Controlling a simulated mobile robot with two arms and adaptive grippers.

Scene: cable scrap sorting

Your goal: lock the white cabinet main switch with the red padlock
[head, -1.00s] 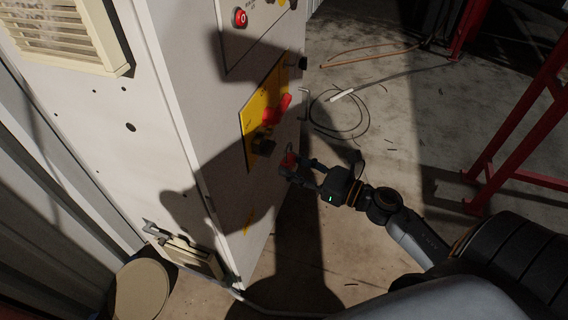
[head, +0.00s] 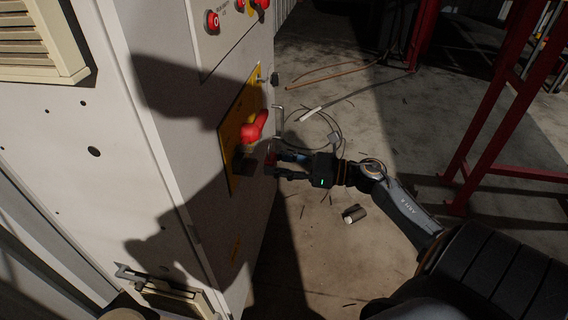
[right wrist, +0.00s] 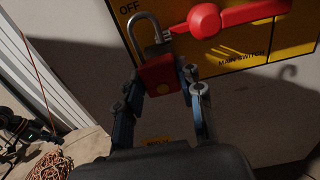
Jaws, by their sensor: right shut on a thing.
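The red padlock (right wrist: 158,82) is upright between the fingertips of my right gripper (head: 271,166), which is shut on it. Its silver shackle (right wrist: 143,30) points up, just left of the red main switch handle (right wrist: 204,20). I cannot tell whether the shackle passes through anything. In the head view the handle (head: 255,126) sits on the yellow plate (head: 228,128) of the white cabinet (head: 205,95), and the padlock (head: 270,158) is close to the plate's lower right. A dark part with a green light, apparently my left gripper (right wrist: 22,130), shows at the right wrist view's left edge; its fingers are unclear.
Red push buttons (head: 212,20) are above the plate. A bent metal handle (head: 279,117) sticks out at the cabinet's right edge. Loose cable (head: 318,108) and a small dark cylinder (head: 354,213) lie on the floor. A red frame (head: 480,120) stands at the right.

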